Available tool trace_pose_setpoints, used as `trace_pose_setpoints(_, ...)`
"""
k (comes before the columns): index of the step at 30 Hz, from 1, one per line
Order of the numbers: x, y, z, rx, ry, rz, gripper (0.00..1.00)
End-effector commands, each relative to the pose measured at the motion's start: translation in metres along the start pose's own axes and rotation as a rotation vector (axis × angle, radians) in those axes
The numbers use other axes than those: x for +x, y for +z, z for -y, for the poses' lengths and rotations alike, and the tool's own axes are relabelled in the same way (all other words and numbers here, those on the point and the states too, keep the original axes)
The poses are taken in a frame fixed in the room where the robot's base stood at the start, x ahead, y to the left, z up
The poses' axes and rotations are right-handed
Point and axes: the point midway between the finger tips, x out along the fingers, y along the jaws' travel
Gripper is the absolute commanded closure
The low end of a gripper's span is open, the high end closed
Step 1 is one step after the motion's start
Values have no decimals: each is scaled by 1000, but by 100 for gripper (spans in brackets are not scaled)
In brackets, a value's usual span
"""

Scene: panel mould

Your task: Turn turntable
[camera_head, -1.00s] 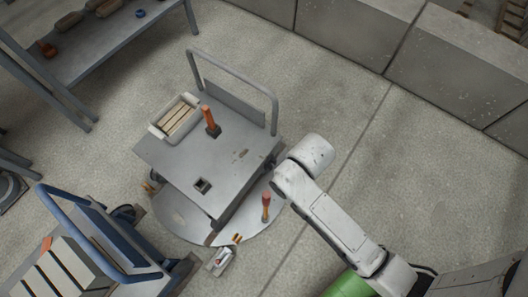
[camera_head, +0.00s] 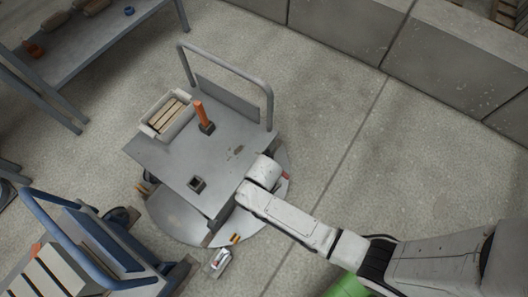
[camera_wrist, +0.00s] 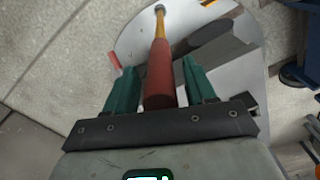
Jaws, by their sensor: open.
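The turntable is a round grey disc (camera_head: 170,216) on the floor, partly under a flat cart. In the wrist view the disc (camera_wrist: 133,40) shows an upright handle with a yellow shaft and red grip (camera_wrist: 159,75). My gripper (camera_wrist: 160,70) is open, its two green fingers on either side of the red grip, apart from it as far as I can see. In the head view my arm hides the handle and the fingers.
The grey cart (camera_head: 165,160) with a push bar carries a box of bars (camera_head: 168,114) and an orange-handled tool (camera_head: 201,115). A small box (camera_head: 220,260) lies at the disc's front edge. A blue trolley (camera_head: 95,240) stands front left. Floor to the right is clear.

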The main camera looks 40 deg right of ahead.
Motion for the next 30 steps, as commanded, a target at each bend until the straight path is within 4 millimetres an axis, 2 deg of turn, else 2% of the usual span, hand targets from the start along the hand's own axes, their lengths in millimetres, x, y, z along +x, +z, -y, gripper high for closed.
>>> trace_pose_setpoints(1,8,0,0,0,1,2,45)
trace_pose_setpoints(6,17,0,0,0,0,1,45)
trace_pose_setpoints(15,18,0,0,-1,0,0,45)
trace_pose_setpoints(30,18,0,0,-1,0,0,93)
